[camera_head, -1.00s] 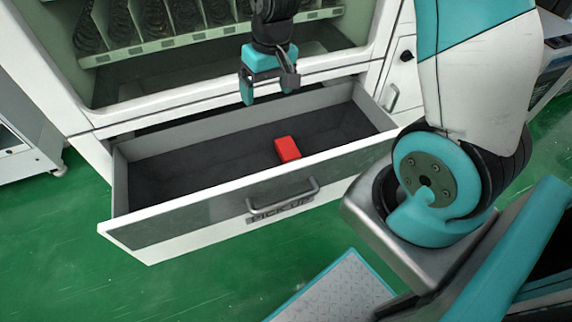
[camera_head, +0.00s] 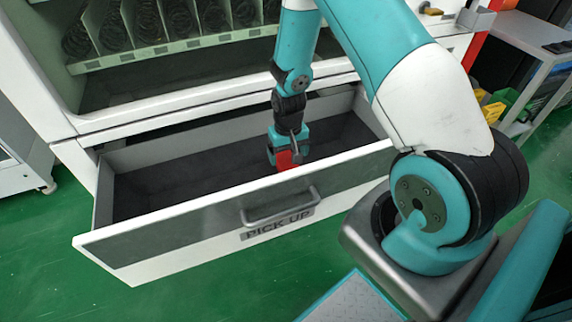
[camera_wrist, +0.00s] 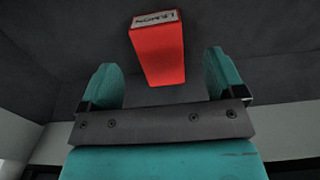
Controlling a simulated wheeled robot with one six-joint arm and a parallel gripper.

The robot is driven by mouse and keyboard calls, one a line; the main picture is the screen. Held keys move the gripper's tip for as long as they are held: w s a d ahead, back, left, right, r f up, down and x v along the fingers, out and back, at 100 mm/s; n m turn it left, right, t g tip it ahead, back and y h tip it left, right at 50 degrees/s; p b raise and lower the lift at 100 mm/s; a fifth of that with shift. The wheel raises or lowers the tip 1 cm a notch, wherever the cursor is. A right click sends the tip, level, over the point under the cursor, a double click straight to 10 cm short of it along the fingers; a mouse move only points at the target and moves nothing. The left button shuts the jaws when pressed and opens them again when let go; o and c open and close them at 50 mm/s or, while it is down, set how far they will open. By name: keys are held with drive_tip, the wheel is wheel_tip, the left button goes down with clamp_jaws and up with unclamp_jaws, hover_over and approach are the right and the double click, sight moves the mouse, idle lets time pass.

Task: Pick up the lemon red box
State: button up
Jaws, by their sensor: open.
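The red box (camera_wrist: 157,52) with a white end label reading "LEMON" shows in the wrist view, beyond and between the two teal fingers. In the head view the red box (camera_head: 285,160) lies in the open drawer, partly hidden by my gripper. My gripper (camera_head: 287,153) is down inside the drawer at the box. In the wrist view my gripper (camera_wrist: 163,78) is open, with a finger on each side and gaps between them and the box. I cannot tell how far the fingertips reach along the box.
The open pick-up drawer (camera_head: 150,232) has raised walls around my gripper and a front handle (camera_head: 280,208). The vending machine (camera_head: 75,120) stands behind it. The drawer's dark floor (camera_head: 160,185) is clear to the left. A shelf unit (camera_head: 525,60) stands at the right.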

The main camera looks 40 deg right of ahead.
sight(287, 162)
drive_tip(key=shift+w+d+f+b, duration=0.1)
drive_tip(key=shift+w+f+b, duration=0.05)
drive_tip(key=shift+f, duration=0.75)
drive_tip(key=shift+w+d+f+b, duration=0.1)
drive_tip(key=shift+w+f+b, duration=0.1)
drive_tip(key=shift+f, duration=0.75)
drive_tip(key=shift+w+f+b, duration=0.1)
drive_tip(key=shift+f+b, duration=0.05)
drive_tip(key=shift+f, duration=0.75)
drive_tip(key=c, duration=1)
drive_tip(key=shift+r, duration=0.1)
drive_tip(key=shift+c, duration=0.2)
